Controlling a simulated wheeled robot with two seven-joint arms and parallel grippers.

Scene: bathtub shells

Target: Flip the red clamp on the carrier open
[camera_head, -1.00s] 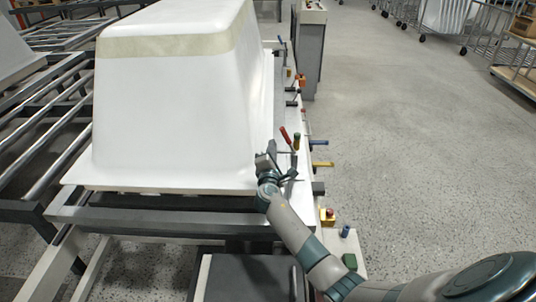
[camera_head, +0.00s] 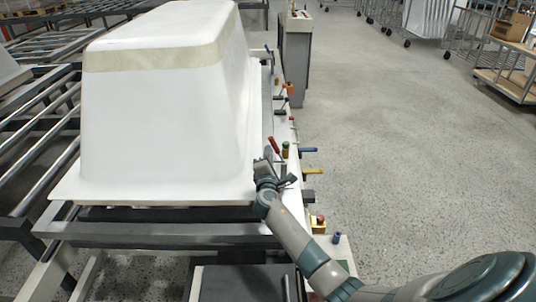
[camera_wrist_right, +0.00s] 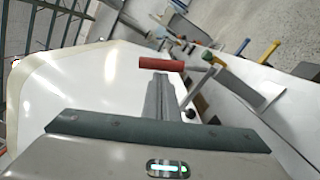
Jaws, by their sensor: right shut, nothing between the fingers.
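The red clamp (camera_head: 274,145) stands on the carrier (camera_head: 268,110), beside the right edge of the white bathtub shell (camera_head: 160,110). Its red handle leans up and to the left in the head view. In the right wrist view the red handle (camera_wrist_right: 176,63) lies across, just beyond the fingertips, with a metal rod leading from its right end. My right gripper (camera_head: 268,164) is shut and empty, low at the shell's right edge and close to the red handle. Whether it touches the handle I cannot tell. My left gripper is not in view.
A blue handle (camera_head: 308,150) and a yellow handle (camera_head: 313,171) stick out to the right of the clamp. A red-and-yellow button box (camera_head: 318,222) sits nearer. Grey floor (camera_head: 400,150) on the right is clear. Roller conveyors (camera_head: 40,115) run along the left.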

